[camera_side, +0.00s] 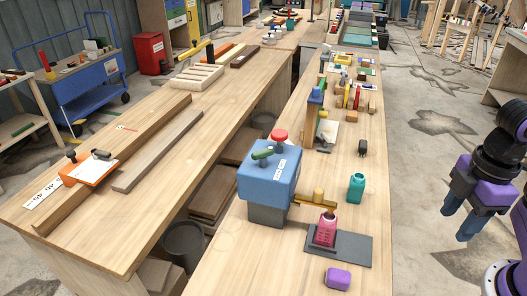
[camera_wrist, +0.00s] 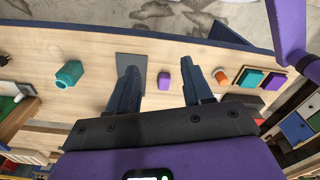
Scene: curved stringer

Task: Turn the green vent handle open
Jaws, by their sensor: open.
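The green vent handle (camera_side: 262,154) lies across the top of a blue box-shaped dispenser (camera_side: 262,186) on the near part of the right-hand bench. A red knob (camera_side: 279,135) sits beside it on the top. My gripper (camera_side: 460,222) hangs off to the right of the bench, well apart from the handle, with its fingers pointing down. In the wrist view my gripper (camera_wrist: 160,68) has its two fingers spread apart and nothing between them touching. The green handle cannot be made out in the wrist view.
A teal bottle (camera_side: 356,187) and a purple block (camera_side: 338,278) stand near. Blocks and a post (camera_side: 312,118) crowd farther back.

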